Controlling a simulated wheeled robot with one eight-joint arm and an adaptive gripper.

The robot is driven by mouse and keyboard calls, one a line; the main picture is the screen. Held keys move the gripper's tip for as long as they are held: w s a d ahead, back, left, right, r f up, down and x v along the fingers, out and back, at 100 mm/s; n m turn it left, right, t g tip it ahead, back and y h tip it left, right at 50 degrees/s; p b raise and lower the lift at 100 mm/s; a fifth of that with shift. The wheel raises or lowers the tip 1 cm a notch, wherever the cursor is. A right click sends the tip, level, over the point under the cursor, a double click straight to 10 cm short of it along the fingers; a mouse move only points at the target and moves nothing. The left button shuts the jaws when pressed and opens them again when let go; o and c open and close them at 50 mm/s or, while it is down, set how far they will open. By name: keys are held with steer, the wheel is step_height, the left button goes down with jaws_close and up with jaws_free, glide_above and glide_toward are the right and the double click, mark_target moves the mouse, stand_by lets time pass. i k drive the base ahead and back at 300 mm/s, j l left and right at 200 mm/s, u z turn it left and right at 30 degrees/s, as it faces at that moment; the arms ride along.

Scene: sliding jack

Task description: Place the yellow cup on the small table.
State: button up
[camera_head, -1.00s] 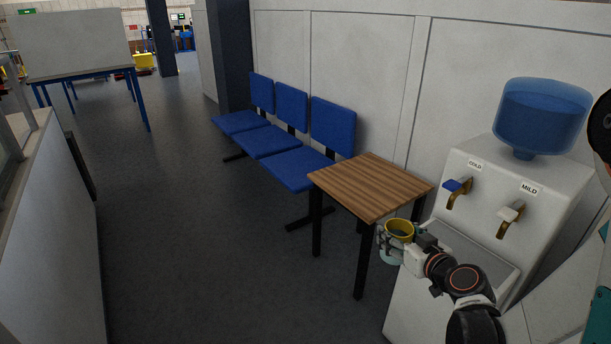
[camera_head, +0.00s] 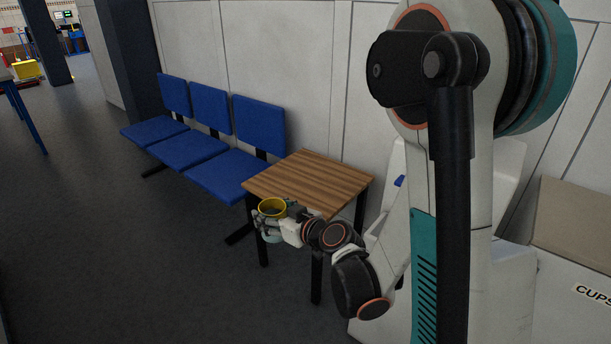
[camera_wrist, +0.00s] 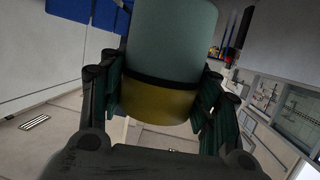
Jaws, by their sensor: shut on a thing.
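The yellow cup (camera_head: 271,206) shows its open yellow rim in the head view. In the wrist view the cup (camera_wrist: 165,50) fills the upper middle, with a pale green body, a dark band and a yellow part. My gripper (camera_head: 275,219) is shut on the cup; its fingers show on both sides of it in the wrist view (camera_wrist: 160,98). The small table (camera_head: 312,178) has a brown striped wooden top and black legs. In the head view the cup overlaps the table's near left edge. The gap between cup and table cannot be told.
A row of blue chairs (camera_head: 232,172) stands along the wall left of the table. My arm hides most of the water dispenser (camera_head: 398,182) at right. A box marked CUPS (camera_head: 575,265) is at the right edge.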

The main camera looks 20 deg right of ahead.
mark_target(309, 179)
steer(key=i+j+z, duration=0.15)
steer(key=i+z, duration=0.35)
steer(key=i+j+z, duration=0.25)
steer(key=z, duration=0.25)
steer(key=i+j+z, duration=0.45)
